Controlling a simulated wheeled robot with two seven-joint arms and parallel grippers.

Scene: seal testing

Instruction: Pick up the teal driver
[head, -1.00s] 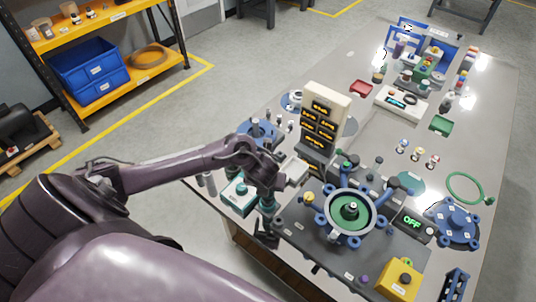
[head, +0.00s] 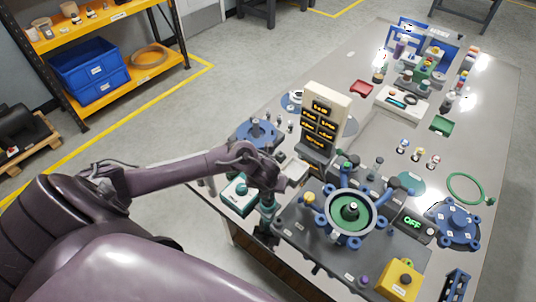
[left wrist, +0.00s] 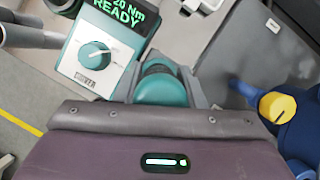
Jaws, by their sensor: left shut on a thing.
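The teal driver (left wrist: 160,90) fills the middle of the left wrist view, between the fingers of my left gripper (left wrist: 166,72). In the head view the teal driver (head: 268,208) is a small upright shape below my left wrist at the table's front left edge. My left gripper (head: 266,226) is shut on it. Its lower end is hard to make out, so I cannot tell whether it is clear of the table. My right gripper is in neither view.
A teal control box (head: 238,194) with a dial and a green "20 Nm READY" display stands beside the driver. A dark plate (head: 300,240) bears a round flanged fixture (head: 350,212) and a yellow knob (left wrist: 278,106). A display tower (head: 322,125) stands behind.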

